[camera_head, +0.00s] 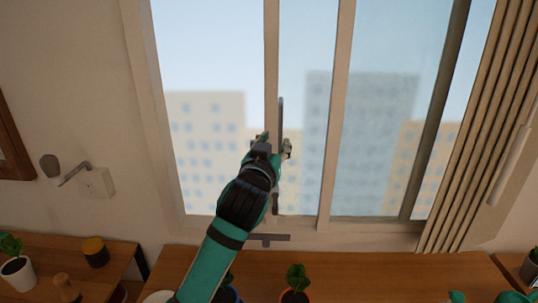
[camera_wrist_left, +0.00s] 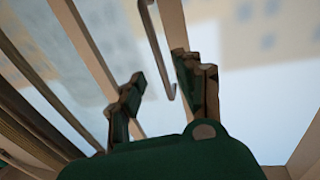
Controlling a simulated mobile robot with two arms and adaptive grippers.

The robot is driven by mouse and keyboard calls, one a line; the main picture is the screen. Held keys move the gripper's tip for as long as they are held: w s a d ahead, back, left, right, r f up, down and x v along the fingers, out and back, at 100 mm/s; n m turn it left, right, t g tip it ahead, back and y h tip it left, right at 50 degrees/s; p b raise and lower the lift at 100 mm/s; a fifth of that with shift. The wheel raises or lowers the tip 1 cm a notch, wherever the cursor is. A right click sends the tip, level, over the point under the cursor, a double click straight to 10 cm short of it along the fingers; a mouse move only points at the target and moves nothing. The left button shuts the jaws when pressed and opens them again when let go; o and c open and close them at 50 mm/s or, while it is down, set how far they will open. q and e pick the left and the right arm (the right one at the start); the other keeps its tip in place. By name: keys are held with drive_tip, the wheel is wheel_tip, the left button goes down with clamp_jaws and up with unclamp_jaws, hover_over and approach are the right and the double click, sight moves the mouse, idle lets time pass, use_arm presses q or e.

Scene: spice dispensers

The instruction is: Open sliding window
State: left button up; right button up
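The sliding window (camera_head: 375,120) fills the middle of the head view, with pale upright frame bars. A slim grey upright handle (camera_head: 280,112) is on the bar left of centre. My left gripper (camera_head: 274,143) is in front of this handle, its fingers apart. In the left wrist view the two fingers of my left gripper (camera_wrist_left: 163,92) stand wide apart. The handle (camera_wrist_left: 158,50) shows in the gap between them, and no finger visibly touches it. The lower part of the handle is partly hidden by the gripper in the head view. My right gripper's fingers do not show.
A wooden counter (camera_head: 340,284) runs below the window with a small potted plant (camera_head: 296,280). Another plant (camera_head: 14,262) and a dark jar (camera_head: 95,251) stand at left. A pleated curtain (camera_head: 480,130) hangs at right. A wall crank (camera_head: 75,173) is at left.

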use_arm(q)
drive_tip(key=v, duration=0.5)
drive_tip(key=shift+s+a, duration=0.1)
drive_tip(key=shift+s, duration=0.1)
